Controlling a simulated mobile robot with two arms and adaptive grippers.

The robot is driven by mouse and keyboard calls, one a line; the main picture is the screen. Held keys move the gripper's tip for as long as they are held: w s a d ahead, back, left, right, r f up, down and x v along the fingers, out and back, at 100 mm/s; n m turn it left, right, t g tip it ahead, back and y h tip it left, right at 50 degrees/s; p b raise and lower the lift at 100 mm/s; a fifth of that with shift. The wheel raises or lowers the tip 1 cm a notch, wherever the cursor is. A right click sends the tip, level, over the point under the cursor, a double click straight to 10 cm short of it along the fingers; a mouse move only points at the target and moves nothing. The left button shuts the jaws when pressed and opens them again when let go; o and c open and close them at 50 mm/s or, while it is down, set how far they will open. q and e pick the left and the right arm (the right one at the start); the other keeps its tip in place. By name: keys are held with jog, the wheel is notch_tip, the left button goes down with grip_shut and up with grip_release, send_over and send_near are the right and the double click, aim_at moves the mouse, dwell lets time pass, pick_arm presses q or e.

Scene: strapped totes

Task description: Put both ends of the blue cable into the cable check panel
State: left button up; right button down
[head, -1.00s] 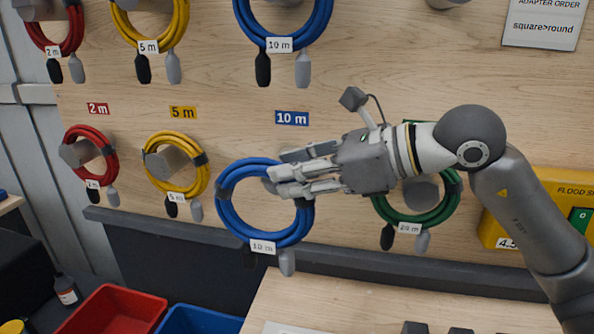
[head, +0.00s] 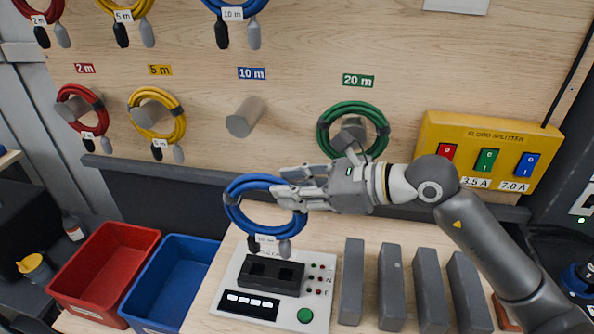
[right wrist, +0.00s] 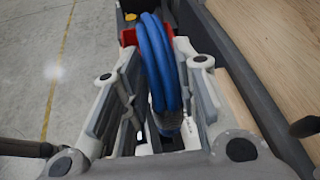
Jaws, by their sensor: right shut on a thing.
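The blue cable (head: 232,210) is a coil with a white tag and two plugs, one dark and one grey, hanging from its lower side. My right gripper (head: 287,196) is shut on the coil's right side and holds it in the air. In the right wrist view the blue cable (right wrist: 157,62) runs between the two fingers. The cable check panel (head: 228,292) lies on the bench below the coil. It has a black socket block, a small display, several indicator lights and a green button. The hanging plugs overlap the panel's back part in the picture. My left gripper is not in view.
An empty peg (head: 245,117) sits under the 10 m label. Red, yellow and green (head: 352,107) coils hang on the board. A red bin (head: 70,270) and a blue bin (head: 150,280) stand left of the panel. Several grey blocks (head: 392,285) stand to its right.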

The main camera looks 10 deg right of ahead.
aim_at(305, 212)
jog(key=shift+w, duration=0.1)
jog(key=shift+w+a+f+b, duration=0.1)
jog(key=shift+f+b, duration=0.3)
jog(key=shift+f, duration=0.1)
jog(key=shift+f+b, duration=1.15)
jog(key=shift+f, duration=0.75)
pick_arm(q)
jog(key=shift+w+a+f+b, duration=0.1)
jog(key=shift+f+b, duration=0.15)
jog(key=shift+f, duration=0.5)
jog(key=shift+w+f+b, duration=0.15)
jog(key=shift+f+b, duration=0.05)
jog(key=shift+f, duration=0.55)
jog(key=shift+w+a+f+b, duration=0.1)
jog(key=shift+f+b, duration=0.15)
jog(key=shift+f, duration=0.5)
pick_arm(e)
jog(key=shift+f, duration=0.65)
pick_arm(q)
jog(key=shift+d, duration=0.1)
